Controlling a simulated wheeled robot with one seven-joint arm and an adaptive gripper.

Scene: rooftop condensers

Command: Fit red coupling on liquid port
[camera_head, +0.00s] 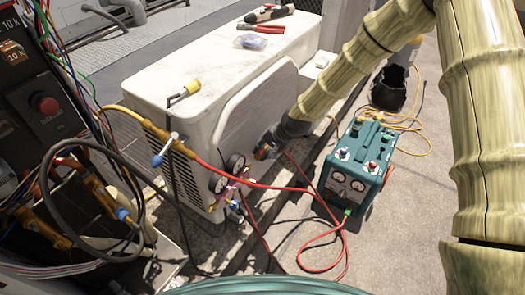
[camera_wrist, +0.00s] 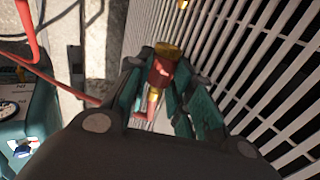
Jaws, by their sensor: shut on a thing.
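My gripper (camera_wrist: 160,78) is shut on the red coupling (camera_wrist: 161,72) in the wrist view. The coupling has a brass-coloured end that points up and away between the fingers, and a thinner brass and red part below. A small brass and red fitting (camera_wrist: 183,4) shows at the top edge, apart from the coupling; I cannot tell if it is the liquid port. In the head view my gripper (camera_head: 267,148) is beside the front side of the white condenser (camera_head: 225,80), and the coupling's details are too small to make out there.
The condenser's slatted grille (camera_wrist: 270,70) is close at the right of the wrist view. Gauges (camera_head: 235,163) and hoses crowd the condenser's lower corner. A red hose (camera_head: 290,187) crosses to the green machine (camera_head: 355,165). A black bag (camera_head: 389,88) stands behind it.

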